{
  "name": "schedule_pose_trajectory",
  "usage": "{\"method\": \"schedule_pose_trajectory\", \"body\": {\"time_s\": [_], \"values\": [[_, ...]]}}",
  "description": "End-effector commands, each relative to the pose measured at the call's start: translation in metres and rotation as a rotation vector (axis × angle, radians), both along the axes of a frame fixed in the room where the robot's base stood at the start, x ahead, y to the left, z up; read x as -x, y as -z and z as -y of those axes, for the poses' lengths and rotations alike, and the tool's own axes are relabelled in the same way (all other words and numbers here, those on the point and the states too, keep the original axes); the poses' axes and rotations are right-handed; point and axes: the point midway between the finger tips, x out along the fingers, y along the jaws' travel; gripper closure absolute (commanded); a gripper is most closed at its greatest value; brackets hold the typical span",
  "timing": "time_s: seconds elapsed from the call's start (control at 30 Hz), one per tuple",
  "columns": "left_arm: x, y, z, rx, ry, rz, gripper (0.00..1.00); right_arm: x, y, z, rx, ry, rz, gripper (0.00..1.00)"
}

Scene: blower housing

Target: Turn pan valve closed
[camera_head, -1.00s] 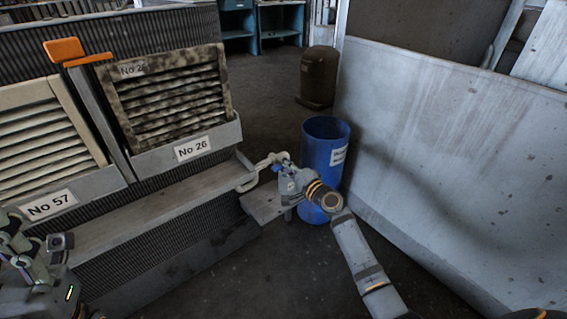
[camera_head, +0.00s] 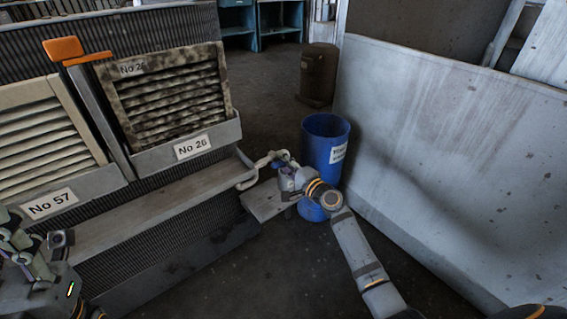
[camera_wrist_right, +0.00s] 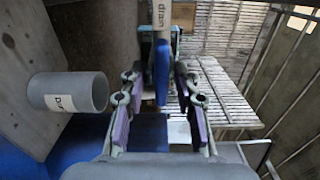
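In the right wrist view a light pipe marked "drain" (camera_wrist_right: 161,14) comes in from the top, with a blue valve handle (camera_wrist_right: 162,70) on it. My right gripper (camera_wrist_right: 161,112) is open, with one purple-padded finger on each side of the handle; I see gaps, so neither finger clearly touches it. In the head view this gripper (camera_head: 284,169) is at the end of the bent drain pipe (camera_head: 248,181), beside the housing's ledge, and hides most of the valve. My left gripper (camera_head: 28,246) is at the lower left edge, partly cut off; its opening is unclear.
The blower housing has slatted filters labelled No 26 (camera_head: 173,94) and No 57 (camera_head: 38,130), and an orange handle (camera_head: 63,48). A grey plate (camera_head: 265,203) lies below my right gripper. A blue bin (camera_head: 326,140) stands close behind it. A large pale panel (camera_head: 455,150) bounds the right.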

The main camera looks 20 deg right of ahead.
Motion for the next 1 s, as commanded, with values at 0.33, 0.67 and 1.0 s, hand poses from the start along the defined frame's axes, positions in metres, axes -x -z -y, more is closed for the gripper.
{"method": "schedule_pose_trajectory", "body": {"time_s": [0.33,0.67,1.0], "values": [[-0.001,0.001,0.000,0.002,-0.001,-0.005,0.60,0.005,0.000,0.002,0.004,0.000,0.001,0.65],[0.000,0.000,0.000,0.001,0.000,-0.001,0.60,0.075,0.001,0.027,0.007,-0.002,-0.003,0.65],[0.000,0.000,0.000,0.001,0.000,0.000,0.60,0.113,0.000,0.041,0.001,0.000,0.000,0.65]]}}
